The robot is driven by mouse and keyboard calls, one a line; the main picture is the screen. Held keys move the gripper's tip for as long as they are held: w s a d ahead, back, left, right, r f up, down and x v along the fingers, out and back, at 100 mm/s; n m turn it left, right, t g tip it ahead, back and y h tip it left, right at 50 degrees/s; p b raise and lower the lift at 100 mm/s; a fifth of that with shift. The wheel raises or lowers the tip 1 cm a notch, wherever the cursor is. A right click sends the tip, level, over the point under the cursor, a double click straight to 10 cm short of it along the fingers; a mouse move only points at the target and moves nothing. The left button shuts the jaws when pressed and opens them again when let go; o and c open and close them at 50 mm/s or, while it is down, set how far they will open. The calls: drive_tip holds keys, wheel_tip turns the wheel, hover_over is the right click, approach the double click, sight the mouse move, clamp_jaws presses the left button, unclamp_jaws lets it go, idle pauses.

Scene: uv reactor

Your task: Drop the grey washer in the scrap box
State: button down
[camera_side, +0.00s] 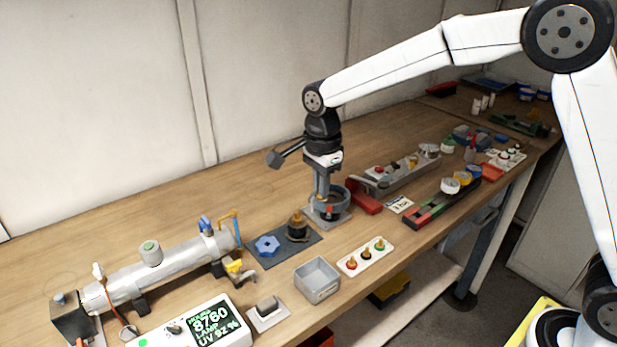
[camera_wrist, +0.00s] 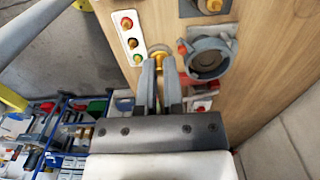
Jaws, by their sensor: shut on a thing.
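My gripper (camera_side: 322,194) points down beside a round grey cup-like fixture (camera_side: 336,203) on a grey plate. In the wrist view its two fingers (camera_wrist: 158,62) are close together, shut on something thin. I take this to be the grey washer, but it is mostly hidden between the fingers. A small open grey box (camera_side: 317,283), apparently the scrap box, stands near the front edge, to the lower left of my gripper. I see nothing inside it.
A white tray (camera_side: 366,257) with red, black and green rings lies right of the box. A dark mat (camera_side: 270,251) holds a blue knob and a gold-topped black part. A metal cylinder (camera_side: 165,273) and a display (camera_side: 205,328) stand left. A red-handled clamp (camera_side: 366,199) is right of the fixture.

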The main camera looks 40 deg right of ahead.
hover_over(323, 281)
drive_tip(key=shift+f, duration=2.8)
drive_tip(key=shift+f, duration=0.1)
drive_tip(key=shift+f, duration=2.9)
drive_tip(key=c, duration=0.7)
unclamp_jaws()
drive_tip(key=shift+o, duration=0.2)
